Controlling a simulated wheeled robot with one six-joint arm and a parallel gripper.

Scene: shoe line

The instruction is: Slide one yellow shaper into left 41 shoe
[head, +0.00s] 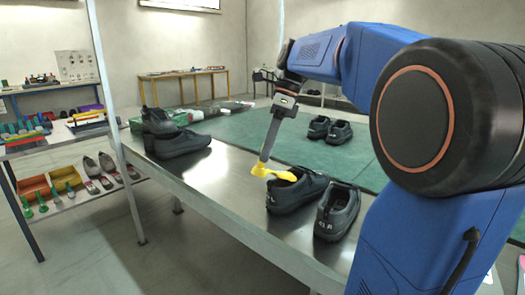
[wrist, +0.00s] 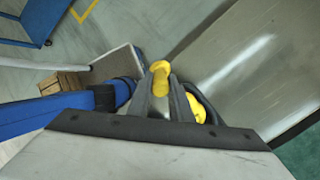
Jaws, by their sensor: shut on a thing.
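My gripper (head: 264,163) is shut on a yellow shaper (head: 280,174) above the metal table. The shaper lies roughly level, its right end at the opening of a black shoe (head: 290,195), the left one of the near pair. I cannot tell how far its tip is inside. The other shoe (head: 337,212) stands just right of it, with small white marks on its heel too small to read surely.
More black shoes (head: 180,143) stand farther left on the metal table (head: 215,170). Another black pair (head: 329,129) sits on the green surface (head: 270,135) behind. A rack at left holds an orange bin (head: 33,188) and several small items. The table between the shoe groups is clear.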

